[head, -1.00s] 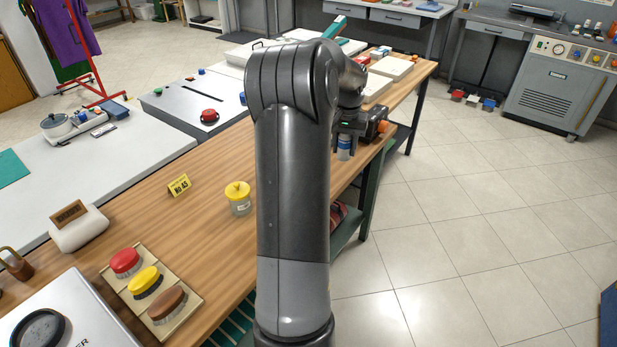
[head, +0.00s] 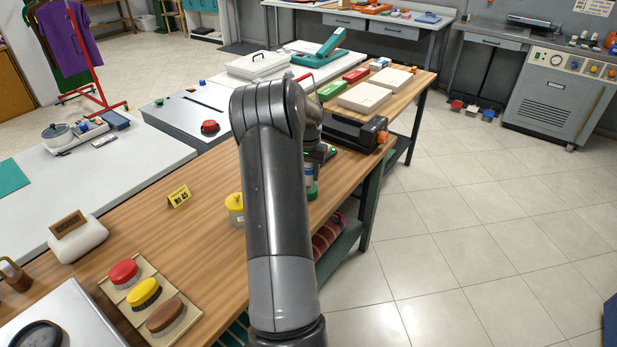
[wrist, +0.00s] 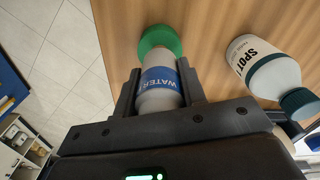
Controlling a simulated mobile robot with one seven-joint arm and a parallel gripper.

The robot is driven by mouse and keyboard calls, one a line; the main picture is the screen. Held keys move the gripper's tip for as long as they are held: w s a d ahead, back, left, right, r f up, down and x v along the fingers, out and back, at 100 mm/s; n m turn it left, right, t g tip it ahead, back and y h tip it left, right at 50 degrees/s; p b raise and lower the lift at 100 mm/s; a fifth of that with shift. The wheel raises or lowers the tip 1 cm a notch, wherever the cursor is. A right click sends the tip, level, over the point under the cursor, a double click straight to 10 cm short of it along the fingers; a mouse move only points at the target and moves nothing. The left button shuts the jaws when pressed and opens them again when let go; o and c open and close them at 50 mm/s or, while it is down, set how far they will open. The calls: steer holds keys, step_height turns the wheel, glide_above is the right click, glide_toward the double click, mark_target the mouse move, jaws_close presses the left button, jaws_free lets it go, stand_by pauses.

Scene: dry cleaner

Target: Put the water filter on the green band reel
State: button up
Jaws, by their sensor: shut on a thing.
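The water filter is a small white cylinder with a blue "WATER" label, seen in the wrist view (wrist: 160,88) and partly in the head view (head: 309,172). My gripper (wrist: 155,92) is shut on it, one finger on each side. The green band reel (wrist: 160,40) shows just beyond the filter's far end in the wrist view. In the head view the green reel (head: 312,192) is on the wooden counter directly below the filter, partly hidden by my arm. I cannot tell whether filter and reel touch.
A white "SPOT" bottle (wrist: 264,68) with a dark teal cap lies to the right in the wrist view. A yellow-lidded jar (head: 235,208) stands left of my arm. A black device with an orange knob (head: 352,131) sits behind. The counter's right edge is close to the reel.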

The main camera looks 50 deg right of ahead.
steer(key=shift+f, duration=1)
steer(key=o, duration=1)
steer(key=shift+f, duration=0.15)
step_height(320, 180, up, 12)
steer(key=shift+r, duration=0.2)
